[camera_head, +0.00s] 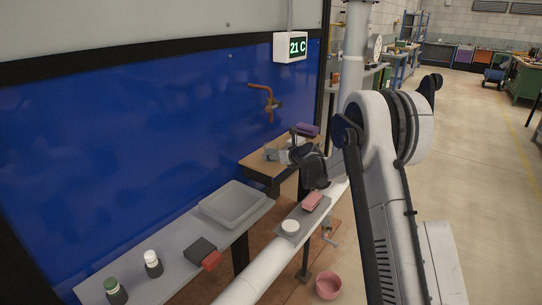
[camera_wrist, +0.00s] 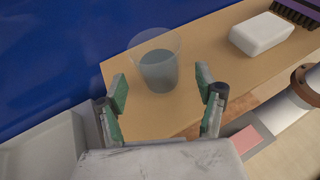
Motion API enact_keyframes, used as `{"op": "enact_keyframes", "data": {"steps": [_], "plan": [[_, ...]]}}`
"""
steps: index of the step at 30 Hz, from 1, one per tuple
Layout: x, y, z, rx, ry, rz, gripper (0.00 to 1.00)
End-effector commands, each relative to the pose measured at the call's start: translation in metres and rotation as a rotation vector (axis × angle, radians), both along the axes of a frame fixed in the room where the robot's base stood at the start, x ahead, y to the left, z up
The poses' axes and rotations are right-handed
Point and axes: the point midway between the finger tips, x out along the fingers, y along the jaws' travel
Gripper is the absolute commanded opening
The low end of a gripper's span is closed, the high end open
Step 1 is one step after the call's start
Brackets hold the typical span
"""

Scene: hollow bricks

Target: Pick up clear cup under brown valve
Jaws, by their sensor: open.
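The clear cup (camera_wrist: 158,66) stands upright on a wooden table (camera_wrist: 200,32), close to the blue wall. It looks transparent with a grey-blue tint in its lower part. In the head view the cup (camera_head: 271,152) is small, below the brown valve (camera_head: 265,97) on the blue wall. My gripper (camera_wrist: 161,88) is open, with its two green-padded fingers apart. The cup is just ahead, in line with the gap between the fingertips, with no clear contact. In the head view my dark wrist partly hides the table and the fingers.
A white block (camera_wrist: 262,34) and a dark-bristled brush (camera_wrist: 297,10) lie right of the cup. A grey basin (camera_head: 233,203) stands left of the table. A pipe with a brown flange (camera_wrist: 307,84) runs at the right. A pink block (camera_head: 312,201) lies below my wrist.

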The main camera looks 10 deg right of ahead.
Motion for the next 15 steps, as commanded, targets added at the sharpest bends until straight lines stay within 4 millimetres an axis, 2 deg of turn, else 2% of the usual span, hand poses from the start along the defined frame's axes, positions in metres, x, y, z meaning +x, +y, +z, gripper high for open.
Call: {"op": "enact_keyframes", "data": {"steps": [7,15], "plan": [[0.030,0.013,-0.013,-0.001,0.000,0.001,0.68],[0.035,0.014,-0.015,-0.001,0.000,0.000,0.68]]}}
